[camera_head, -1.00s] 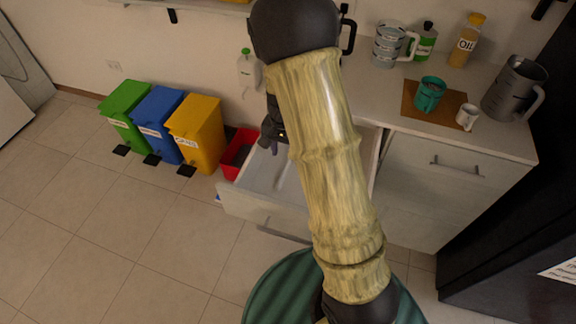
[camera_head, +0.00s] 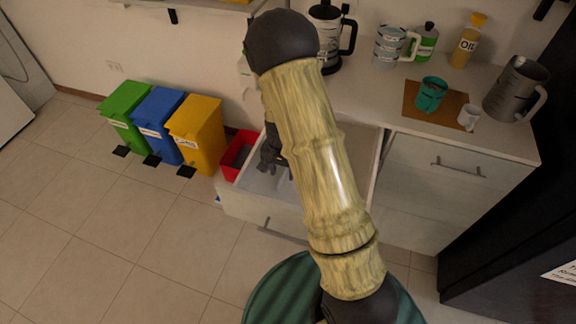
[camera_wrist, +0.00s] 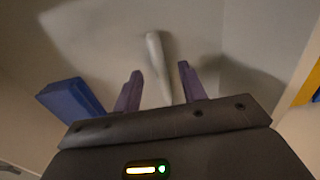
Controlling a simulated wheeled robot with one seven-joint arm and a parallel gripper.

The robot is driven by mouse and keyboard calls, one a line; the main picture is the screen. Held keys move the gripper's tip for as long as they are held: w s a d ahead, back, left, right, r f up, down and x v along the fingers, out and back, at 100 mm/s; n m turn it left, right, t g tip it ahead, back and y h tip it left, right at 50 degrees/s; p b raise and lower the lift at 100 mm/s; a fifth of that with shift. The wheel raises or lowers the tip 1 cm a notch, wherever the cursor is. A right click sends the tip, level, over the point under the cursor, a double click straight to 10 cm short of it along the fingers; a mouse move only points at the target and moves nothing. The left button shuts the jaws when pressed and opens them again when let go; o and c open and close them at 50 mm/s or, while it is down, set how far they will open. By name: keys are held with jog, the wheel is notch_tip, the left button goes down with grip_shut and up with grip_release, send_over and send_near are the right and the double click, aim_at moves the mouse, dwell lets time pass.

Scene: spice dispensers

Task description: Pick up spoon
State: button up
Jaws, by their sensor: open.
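The wrist view shows a pale, elongated object (camera_wrist: 155,58), likely the spoon's handle, lying on the light floor of the open drawer (camera_head: 245,203). My gripper (camera_wrist: 160,80) is open, with its two purple fingers on either side of the object's line. In the head view my gripper (camera_head: 271,160) is down at the drawer, partly hidden by my arm. The spoon cannot be made out there.
A blue block-like object (camera_wrist: 72,98) lies left of the fingers in the wrist view. Drawer walls surround the gripper. The counter (camera_head: 370,105) above holds mugs, a pitcher (camera_head: 515,88) and bottles. A red bin (camera_head: 238,152) and a yellow bin (camera_head: 197,133) stand left of the drawer.

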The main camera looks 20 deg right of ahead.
notch_tip(320, 180, down, 2)
jog(key=shift+f, duration=0.1)
dwell(0.4)
grip_shut()
